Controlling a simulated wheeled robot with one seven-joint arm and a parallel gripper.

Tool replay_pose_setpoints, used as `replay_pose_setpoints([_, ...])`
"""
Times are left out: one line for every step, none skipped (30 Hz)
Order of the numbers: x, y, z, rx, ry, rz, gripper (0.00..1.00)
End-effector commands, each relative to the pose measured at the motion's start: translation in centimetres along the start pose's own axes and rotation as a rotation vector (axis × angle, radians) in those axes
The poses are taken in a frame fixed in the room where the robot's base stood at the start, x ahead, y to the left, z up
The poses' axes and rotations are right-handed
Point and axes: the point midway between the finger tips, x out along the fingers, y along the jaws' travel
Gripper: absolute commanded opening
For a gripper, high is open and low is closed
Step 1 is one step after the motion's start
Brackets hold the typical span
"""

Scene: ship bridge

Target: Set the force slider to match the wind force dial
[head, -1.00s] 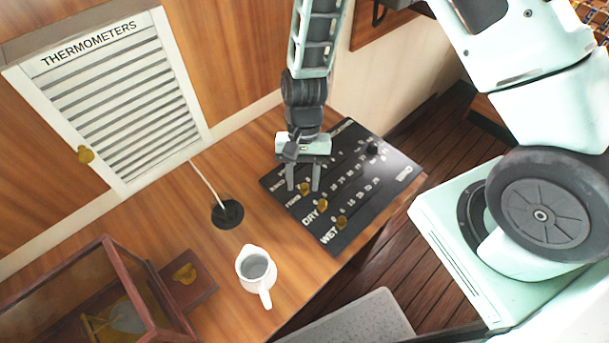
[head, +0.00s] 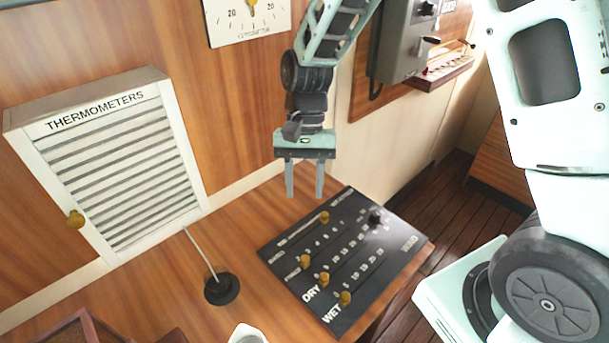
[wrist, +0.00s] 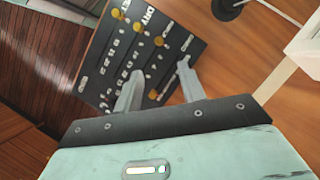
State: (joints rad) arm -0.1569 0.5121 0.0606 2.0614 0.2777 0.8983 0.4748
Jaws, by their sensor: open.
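The black slider panel (head: 399,259) lies on the wooden desk. Its outermost row has a brass knob (head: 323,217) partway along the slot; this knob also shows in the wrist view (wrist: 153,95). The second row's knob (head: 305,261), the DRY knob (head: 323,279) and the WET knob (head: 345,298) sit near the labelled ends of their rows. The labels of the first two rows are too small to read, so I cannot tell which is force. My gripper (head: 304,194) is open and empty, above the panel's far side. No wind force dial is recognisable.
A clinometer dial (head: 247,22) hangs on the wall, partly cut off. A louvred THERMOMETERS box (head: 125,165) is at left. A thin rod stands in a black desk fitting (head: 221,289). A white jug (head: 247,335) shows at the bottom edge. A grey wall unit (head: 405,45) is upper right.

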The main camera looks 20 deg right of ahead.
Motion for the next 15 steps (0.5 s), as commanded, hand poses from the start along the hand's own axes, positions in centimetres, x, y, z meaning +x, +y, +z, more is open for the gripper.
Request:
replay_pose_setpoints([-0.6, -0.1, -0.1, 0.000, 0.003, -0.003, 0.40])
replay_pose_setpoints([-1.0, -0.1, -0.1, 0.000, 0.002, -0.003, 0.40])
replay_pose_setpoints([-1.4, -0.1, -0.1, 0.000, 0.002, -0.003, 0.40])
replay_pose_setpoints([-1.6, -0.1, -0.1, 0.000, 0.001, -0.002, 0.40])
replay_pose_setpoints([-1.8, 0.0, 0.0, 0.000, 0.001, -0.001, 0.40])
replay_pose_setpoints([-2.0, 0.0, 0.0, 0.000, 0.000, -0.001, 0.40])
replay_pose_setpoints([-2.1, 0.0, 0.0, 0.000, 0.000, -0.001, 0.40])
replay_pose_setpoints([-2.2, 0.0, 0.0, 0.000, 0.000, -0.001, 0.40])
replay_pose_setpoints([-2.3, 0.0, 0.0, 0.000, 0.000, 0.000, 0.40])
replay_pose_setpoints([-2.3, 0.0, 0.0, 0.000, 0.000, 0.000, 0.40])
replay_pose_setpoints([-2.3, 0.0, 0.0, 0.000, -0.001, 0.000, 0.40])
replay_pose_setpoints([-2.3, 0.0, 0.0, 0.000, -0.001, 0.000, 0.40])
replay_pose_setpoints([-2.3, 0.0, 0.0, 0.000, -0.001, 0.000, 0.40])
replay_pose_setpoints([-2.3, 0.0, 0.0, 0.000, -0.001, 0.000, 0.40])
replay_pose_setpoints([-2.3, 0.0, 0.0, 0.000, -0.001, 0.000, 0.40])
